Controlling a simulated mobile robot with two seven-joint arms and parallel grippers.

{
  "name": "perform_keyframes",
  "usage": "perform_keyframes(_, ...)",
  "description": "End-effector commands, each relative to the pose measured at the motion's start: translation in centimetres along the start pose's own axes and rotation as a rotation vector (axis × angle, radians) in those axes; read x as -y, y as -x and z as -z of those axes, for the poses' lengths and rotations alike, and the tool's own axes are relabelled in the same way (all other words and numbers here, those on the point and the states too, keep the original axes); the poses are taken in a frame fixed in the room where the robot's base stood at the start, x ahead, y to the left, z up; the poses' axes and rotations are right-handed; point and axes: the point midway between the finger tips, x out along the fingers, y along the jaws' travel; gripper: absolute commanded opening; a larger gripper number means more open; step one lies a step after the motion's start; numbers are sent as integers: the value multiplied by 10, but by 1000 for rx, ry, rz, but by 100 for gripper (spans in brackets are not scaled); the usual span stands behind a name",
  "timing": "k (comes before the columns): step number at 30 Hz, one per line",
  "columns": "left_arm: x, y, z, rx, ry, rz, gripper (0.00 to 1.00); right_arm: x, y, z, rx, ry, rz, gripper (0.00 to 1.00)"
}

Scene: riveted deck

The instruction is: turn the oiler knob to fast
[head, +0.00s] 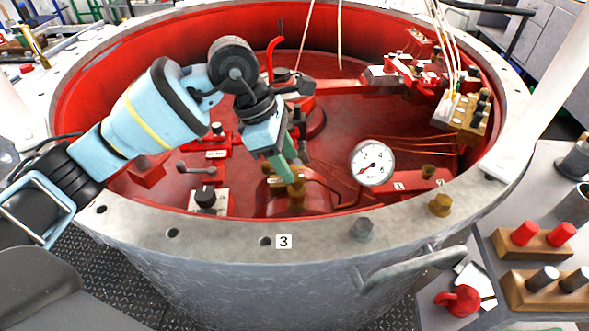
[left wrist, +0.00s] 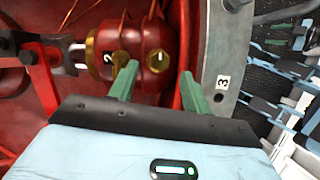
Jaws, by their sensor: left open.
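A red fitting (left wrist: 150,35) with brass parts fills the upper middle of the left wrist view. A round brass knob (left wrist: 159,58) with a pale line on its face looks like the oiler knob; I cannot read a fast mark. In the head view brass parts (head: 296,190) show just below my fingers, partly covered. My left gripper (head: 284,172) reaches over the drum rim, pointing down, with green fingers. In the left wrist view its fingers (left wrist: 160,85) are apart, with the knob between and just beyond the tips. Contact cannot be told. My right gripper is not in view.
The drum's grey rim (head: 320,236), with bolts and a label 3, lies in front. A pressure gauge (head: 372,163) stands right of the gripper. A black knob on a white block (head: 206,198) sits left. Red levers and brass valves (head: 465,110) fill the right rear.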

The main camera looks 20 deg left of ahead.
Motion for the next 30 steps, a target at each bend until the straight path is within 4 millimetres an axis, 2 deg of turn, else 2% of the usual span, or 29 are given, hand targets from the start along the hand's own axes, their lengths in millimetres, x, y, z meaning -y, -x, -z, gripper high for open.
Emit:
perform_keyframes(3, 1, -18, 0, 0, 0, 3, 49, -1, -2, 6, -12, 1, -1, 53)
perform_keyframes(9, 0, -35, 0, 0, 0, 1, 49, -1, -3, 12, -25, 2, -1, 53)
perform_keyframes(19, 0, -38, 0, 1, -1, 0, 49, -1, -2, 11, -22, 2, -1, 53)
perform_keyframes(27, 0, -38, 0, 1, -1, 0, 13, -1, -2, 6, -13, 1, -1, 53)
perform_keyframes(30, 0, -38, 0, 1, -1, 0, 4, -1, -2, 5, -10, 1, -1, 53)
